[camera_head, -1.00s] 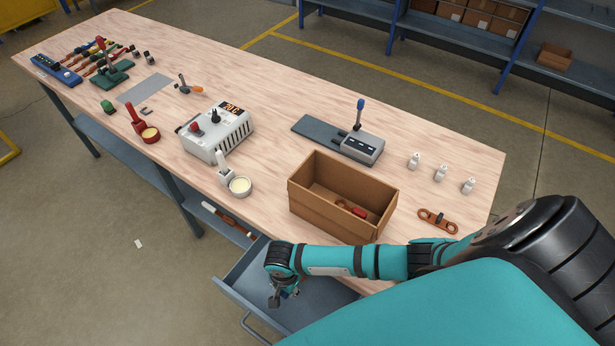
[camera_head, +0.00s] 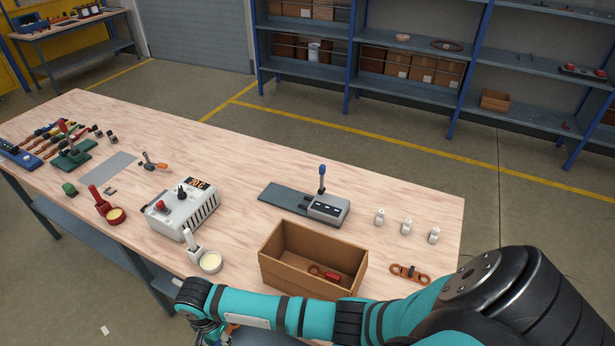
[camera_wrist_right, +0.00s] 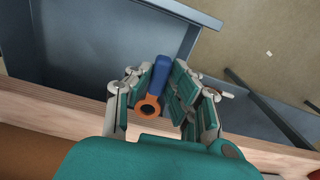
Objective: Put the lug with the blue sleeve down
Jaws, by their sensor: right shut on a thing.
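The lug with the blue sleeve (camera_wrist_right: 157,77) has a copper-coloured ring. My right gripper (camera_wrist_right: 160,84) is shut on it, with the blue sleeve between the fingers in the right wrist view. My left gripper is not in view.
An open cardboard box (camera_head: 310,282) on the table holds a red-sleeved part (camera_head: 328,275). A copper plate with holes (camera_head: 409,273) lies right of it. A grey lever tool (camera_head: 328,209) and a white station (camera_head: 181,209) stand behind. The table between them is bare.

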